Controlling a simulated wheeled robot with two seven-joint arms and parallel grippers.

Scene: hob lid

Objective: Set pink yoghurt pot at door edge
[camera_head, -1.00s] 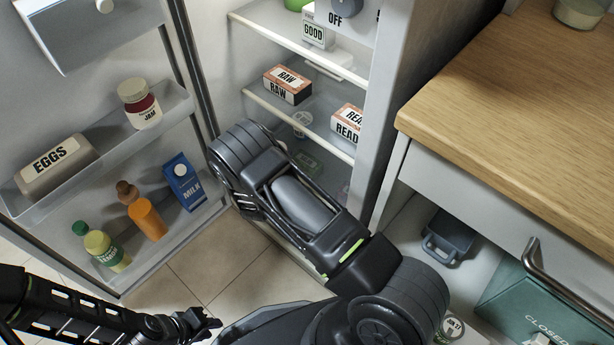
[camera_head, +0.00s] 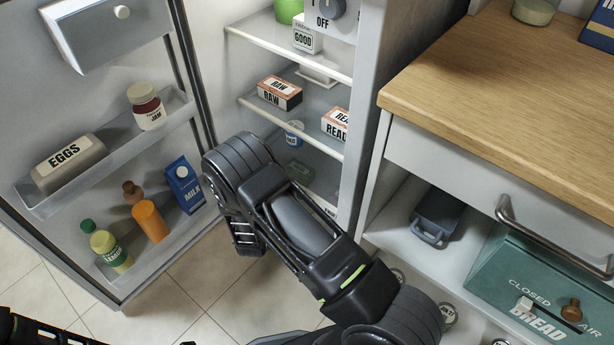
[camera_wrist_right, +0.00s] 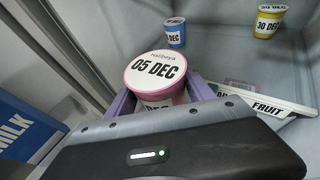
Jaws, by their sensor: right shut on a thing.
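In the right wrist view the pink yoghurt pot (camera_wrist_right: 156,76), its white lid marked 05 DEC, is upright between the purple fingers of my right gripper (camera_wrist_right: 160,98). The gripper is shut on it. Behind it lie the pale inner surfaces of the fridge. In the head view my right arm reaches to the fridge opening and hides the pot and right fingertips. I cannot tell whether the pot touches a shelf. Only part of my left arm shows at the lower left; its gripper is out of view.
A blue pot (camera_wrist_right: 175,33) and a yellow pot (camera_wrist_right: 268,22) stand farther back. A FRUIT label (camera_wrist_right: 268,106) is right of the gripper. The open door holds a milk carton (camera_head: 184,184), bottles and a jam jar (camera_head: 146,106). A wooden counter (camera_head: 500,90) stands right.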

